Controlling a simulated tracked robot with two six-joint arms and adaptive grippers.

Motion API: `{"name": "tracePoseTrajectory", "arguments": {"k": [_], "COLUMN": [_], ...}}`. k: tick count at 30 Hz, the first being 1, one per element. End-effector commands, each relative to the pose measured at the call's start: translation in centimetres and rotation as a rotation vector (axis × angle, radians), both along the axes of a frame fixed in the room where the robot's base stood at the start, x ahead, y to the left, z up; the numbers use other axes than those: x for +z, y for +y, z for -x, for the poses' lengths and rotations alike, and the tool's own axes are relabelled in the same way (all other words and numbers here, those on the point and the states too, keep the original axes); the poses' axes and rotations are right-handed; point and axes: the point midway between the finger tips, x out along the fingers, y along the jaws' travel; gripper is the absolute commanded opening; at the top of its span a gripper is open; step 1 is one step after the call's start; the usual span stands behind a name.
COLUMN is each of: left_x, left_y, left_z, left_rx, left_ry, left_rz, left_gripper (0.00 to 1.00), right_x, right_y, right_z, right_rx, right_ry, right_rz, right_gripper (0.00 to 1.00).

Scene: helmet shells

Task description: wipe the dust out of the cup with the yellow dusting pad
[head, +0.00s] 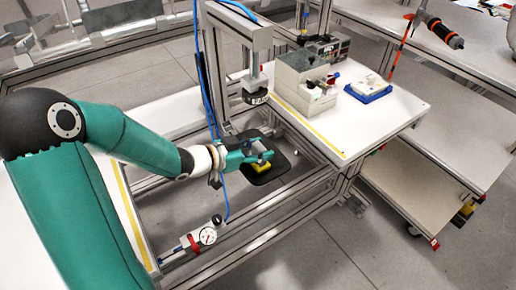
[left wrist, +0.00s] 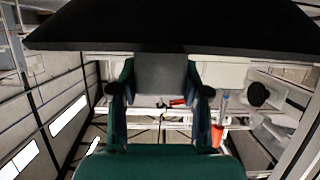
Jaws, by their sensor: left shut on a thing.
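My left gripper (head: 260,157) is in the middle of the head view, shut on the yellow dusting pad (head: 261,168). Only a yellow edge of the pad shows below the fingers. In the left wrist view the two fingers (left wrist: 161,95) flank a grey block, and no yellow shows. My right gripper is not in view.
A dark rounded plate (head: 273,175) lies behind and below the gripper; a dark surface (left wrist: 180,28) fills the top of the left wrist view. A dial gauge (head: 207,236) sits nearer. The white table (head: 345,140) at right carries grey boxes (head: 303,82) and a blue tray (head: 369,94).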

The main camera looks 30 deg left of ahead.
Motion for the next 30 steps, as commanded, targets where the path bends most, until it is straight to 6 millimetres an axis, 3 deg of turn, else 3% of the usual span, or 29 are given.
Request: {"name": "tracePoseTrajectory", "arguments": {"k": [30], "left_x": [-0.1], "left_y": [3.2], "left_z": [-1.4], "left_rx": [0.001], "left_ry": [0.0], "left_rz": [0.0], "left_gripper": [0.05], "right_x": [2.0], "right_y": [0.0], "right_z": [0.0], "right_rx": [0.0], "right_ry": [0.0], "right_rz": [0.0], "right_gripper": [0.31]}}
